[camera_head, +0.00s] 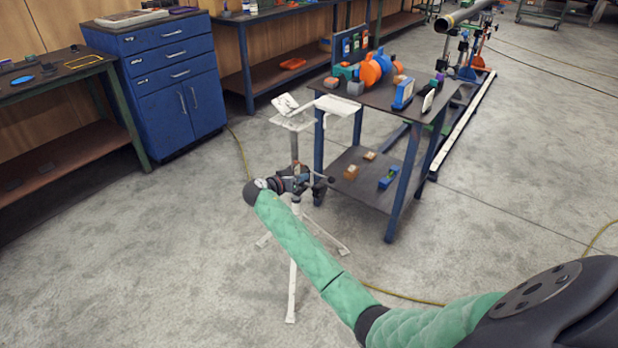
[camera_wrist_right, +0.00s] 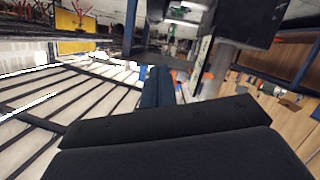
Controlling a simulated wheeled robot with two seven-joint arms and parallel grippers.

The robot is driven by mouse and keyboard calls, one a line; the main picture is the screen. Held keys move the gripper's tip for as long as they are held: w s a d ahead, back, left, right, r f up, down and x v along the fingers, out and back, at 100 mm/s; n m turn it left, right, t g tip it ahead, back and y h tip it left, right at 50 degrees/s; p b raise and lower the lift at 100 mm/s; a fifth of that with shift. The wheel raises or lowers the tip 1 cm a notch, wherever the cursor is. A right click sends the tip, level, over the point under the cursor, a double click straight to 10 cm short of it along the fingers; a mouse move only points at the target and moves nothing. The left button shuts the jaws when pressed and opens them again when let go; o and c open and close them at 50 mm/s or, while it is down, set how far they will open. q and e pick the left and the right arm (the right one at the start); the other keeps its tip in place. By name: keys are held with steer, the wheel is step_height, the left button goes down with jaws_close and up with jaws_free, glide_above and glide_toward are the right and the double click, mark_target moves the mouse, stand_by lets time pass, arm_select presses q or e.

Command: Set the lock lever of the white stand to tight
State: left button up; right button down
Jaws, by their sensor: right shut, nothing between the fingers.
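The white stand (camera_head: 294,145) stands on the floor left of the small workbench, with a forked white top and splayed feet. My right gripper (camera_head: 322,187) is at the stand's post, about mid-height, and is shut with nothing in it. It covers much of the clamp area. The lock lever cannot be told apart clearly from the dark gripper parts there, so its setting cannot be read. In the right wrist view a grey post (camera_wrist_right: 222,65) with a dark block (camera_wrist_right: 250,20) stands close beside the shut fingers (camera_wrist_right: 158,87). Touching cannot be told. My left gripper is not in view.
A blue cabinet (camera_head: 170,85) is at the back left. Yellow cable runs along the floor. The floor in front is mostly free.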

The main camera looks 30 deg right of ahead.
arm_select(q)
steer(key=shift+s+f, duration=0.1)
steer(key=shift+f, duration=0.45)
arm_select(e)
steer(key=shift+s+a+r, duration=0.15)
steer(key=shift+s+a, duration=0.05)
steer(key=shift+a, duration=0.4)
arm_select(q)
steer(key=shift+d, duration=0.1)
